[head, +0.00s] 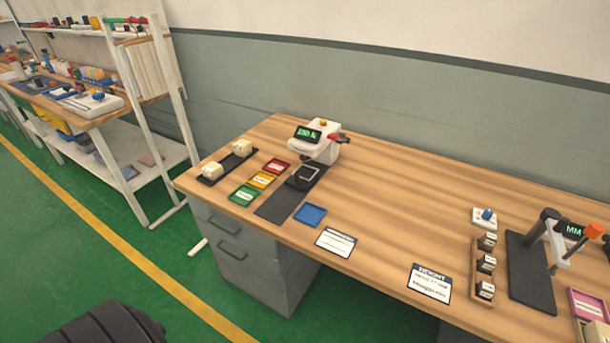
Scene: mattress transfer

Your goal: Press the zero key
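A small white box with a blue button (487,214) stands on the right part of the wooden desk (400,195). No label on it can be read, so I cannot tell whether it is the zero key. Left of it, a white instrument (323,146) has a lit green display (308,134), a small yellow-orange knob (323,123) on top and a red-tipped part at its side. A second gauge (553,235) with a display reading "MM" stands on a dark plate at the far right. Neither of my grippers is in view.
Red, yellow and green trays (243,194), a blue tray (310,215) and two cream blocks on a dark strip lie at the desk's left. A rack of blocks (474,265) stands below the blue button. Cards lie along the front edge. The desk's middle is clear.

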